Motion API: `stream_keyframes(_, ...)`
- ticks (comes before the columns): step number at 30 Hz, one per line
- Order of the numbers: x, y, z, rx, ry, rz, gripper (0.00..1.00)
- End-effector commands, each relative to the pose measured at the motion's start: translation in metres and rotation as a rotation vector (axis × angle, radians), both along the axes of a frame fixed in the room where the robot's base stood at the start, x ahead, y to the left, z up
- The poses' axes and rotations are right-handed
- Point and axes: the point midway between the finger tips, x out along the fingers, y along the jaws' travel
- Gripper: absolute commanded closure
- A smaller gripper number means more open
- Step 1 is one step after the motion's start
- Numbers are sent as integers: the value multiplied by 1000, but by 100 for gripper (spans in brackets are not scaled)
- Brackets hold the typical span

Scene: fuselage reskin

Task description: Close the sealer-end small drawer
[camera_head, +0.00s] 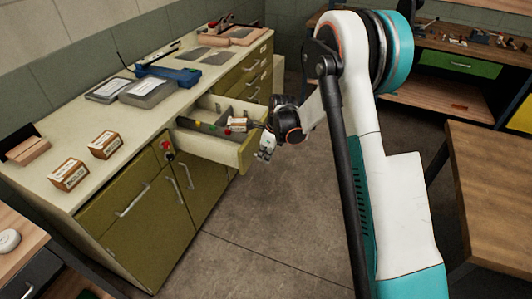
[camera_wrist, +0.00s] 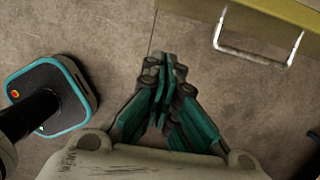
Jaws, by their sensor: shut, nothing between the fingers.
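A small olive drawer (camera_head: 222,151) stands pulled out of the workbench cabinet in the head view. Inside it are small tools and a small box. Its front panel and silver handle (camera_wrist: 257,55) show at the upper right of the wrist view. My gripper (camera_head: 265,152) hangs just outside the drawer front, at its right end in the head view. In the wrist view the fingers (camera_wrist: 163,65) are together, pointing at the floor, with the handle apart from them to the right. Part of the drawer front is hidden behind my gripper in the head view.
Closed cabinet doors (camera_head: 135,215) are below. A wooden table (camera_head: 490,180) stands right; open floor (camera_head: 255,235) lies between.

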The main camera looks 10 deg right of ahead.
Motion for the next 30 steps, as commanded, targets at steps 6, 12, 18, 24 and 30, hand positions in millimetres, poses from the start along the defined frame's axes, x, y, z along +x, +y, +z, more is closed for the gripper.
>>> stream_keyframes(6, 6, 9, -44, 0, 0, 0, 100)
stream_keyframes(12, 23, 31, -41, -2, 0, 1, 100)
stream_keyframes(18, 29, 40, -39, -1, -2, 0, 100)
stream_keyframes(24, 29, 40, -38, -1, -2, 0, 100)
stream_keyframes(30, 30, 41, -38, -1, -2, 0, 100)
